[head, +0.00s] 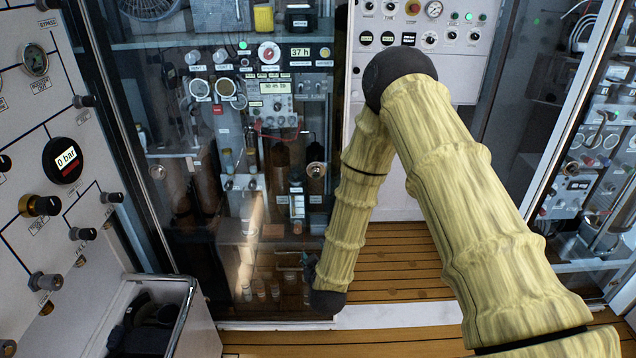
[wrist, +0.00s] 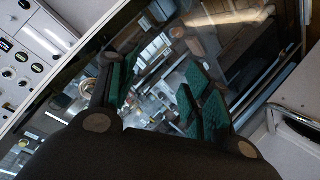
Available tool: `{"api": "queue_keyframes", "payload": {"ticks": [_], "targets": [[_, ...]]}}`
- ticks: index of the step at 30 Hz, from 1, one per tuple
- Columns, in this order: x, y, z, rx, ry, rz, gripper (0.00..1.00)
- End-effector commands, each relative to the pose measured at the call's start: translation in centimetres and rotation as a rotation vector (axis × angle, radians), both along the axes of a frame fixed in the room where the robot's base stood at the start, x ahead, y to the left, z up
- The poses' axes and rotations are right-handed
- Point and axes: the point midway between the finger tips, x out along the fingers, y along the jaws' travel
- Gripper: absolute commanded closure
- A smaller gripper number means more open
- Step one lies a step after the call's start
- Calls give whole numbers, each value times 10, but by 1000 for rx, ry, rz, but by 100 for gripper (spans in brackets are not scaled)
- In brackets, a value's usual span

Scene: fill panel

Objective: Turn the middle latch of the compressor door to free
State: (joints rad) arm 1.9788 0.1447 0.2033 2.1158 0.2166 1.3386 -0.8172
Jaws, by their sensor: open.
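The compressor door seems to be the large glass door (head: 200,240) at the left of the head view; it looks shut. A small round metal fitting (head: 158,172) shows near its left side, and a similar one (head: 316,169) near its right side. I cannot tell whether either is the middle latch, nor how any latch is turned. My gripper (head: 309,265) is low in front of the glass, mostly hidden by my arm. In the wrist view my gripper (wrist: 158,88) is open and empty, its green-padded fingers spread before reflective glass.
A white gauge panel (head: 40,150) stands at the left, with an open-topped bin (head: 165,300) below it. A white control panel (head: 425,30) is at the back. Another glass-fronted cabinet (head: 590,170) is at the right. Bare wooden floor (head: 395,265) lies between.

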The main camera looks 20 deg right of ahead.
Motion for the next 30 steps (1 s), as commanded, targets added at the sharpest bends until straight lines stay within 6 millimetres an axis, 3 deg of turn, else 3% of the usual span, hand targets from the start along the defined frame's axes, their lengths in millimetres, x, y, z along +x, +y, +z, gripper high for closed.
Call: {"api": "queue_keyframes", "payload": {"ticks": [1,3,6,9,17,30], "targets": [[28,-3,28,-55,-86,-16,51],[55,-9,64,-133,-180,-43,51],[79,-16,103,-219,-272,-82,51],[90,-20,126,-269,-319,-111,51],[112,-28,139,-292,-339,-124,51],[175,-51,138,-291,-338,-123,51]]}}
